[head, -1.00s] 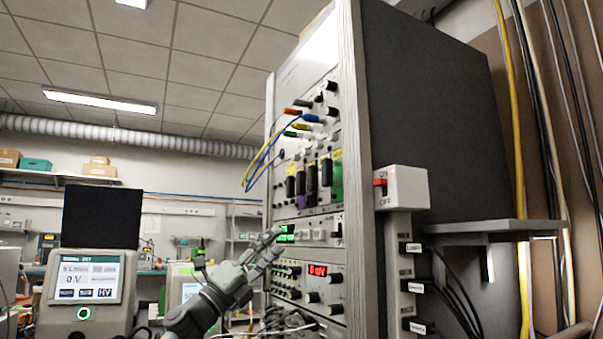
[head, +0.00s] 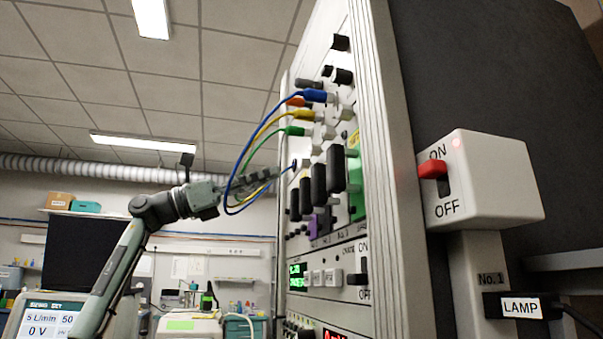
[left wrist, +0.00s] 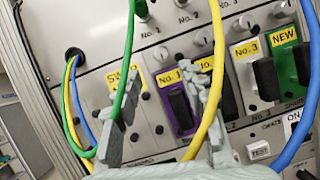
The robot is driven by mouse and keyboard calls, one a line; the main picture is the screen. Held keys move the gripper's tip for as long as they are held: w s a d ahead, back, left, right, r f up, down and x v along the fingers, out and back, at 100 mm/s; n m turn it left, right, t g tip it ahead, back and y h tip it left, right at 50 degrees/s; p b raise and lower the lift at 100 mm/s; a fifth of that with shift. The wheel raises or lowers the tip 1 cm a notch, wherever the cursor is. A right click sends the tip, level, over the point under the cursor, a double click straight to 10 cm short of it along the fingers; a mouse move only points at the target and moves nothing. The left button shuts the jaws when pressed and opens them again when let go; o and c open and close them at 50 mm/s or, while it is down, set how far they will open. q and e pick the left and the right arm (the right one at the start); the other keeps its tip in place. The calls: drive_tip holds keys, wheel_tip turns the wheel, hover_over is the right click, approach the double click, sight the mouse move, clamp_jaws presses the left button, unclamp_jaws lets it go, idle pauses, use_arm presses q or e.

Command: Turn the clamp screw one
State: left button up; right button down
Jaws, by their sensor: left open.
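In the head view, my left gripper (head: 278,172) is raised beside the rack front, behind the looping cables. In the left wrist view, its two grey fingers stand apart with nothing between them (left wrist: 170,74). They are in front of the row of modules. The purple module (left wrist: 171,112) has a yellow "No. 1" label and a black handle (left wrist: 182,107); it also shows in the head view (head: 321,220). Small black knobs (left wrist: 158,129) sit near it. I cannot tell which part is clamp screw one. The fingers and cables hide parts of the panel.
Green (left wrist: 123,62), yellow (left wrist: 210,90) and blue (left wrist: 312,60) cables hang across the wrist view, close to the fingers. A white ON/OFF switch box (head: 490,185) juts out on the rack's right side.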

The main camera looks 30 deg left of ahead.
sight(300, 165)
use_arm(q)
drive_tip(key=p+x, duration=0.1)
drive_tip(key=x, duration=0.4)
drive_tip(key=shift+d+r, duration=0.2)
drive_tip(key=shift+d, duration=0.05)
drive_tip(key=shift+w+d+r, duration=0.2)
drive_tip(key=shift+w+d, duration=0.15)
drive_tip(key=shift+d, duration=0.1)
use_arm(e)
drive_tip(key=f, duration=0.2)
drive_tip(key=s+f, duration=0.1)
drive_tip(key=shift+a+f, duration=0.15)
drive_tip(key=shift+f, duration=0.2)
use_arm(q)
clamp_jaws()
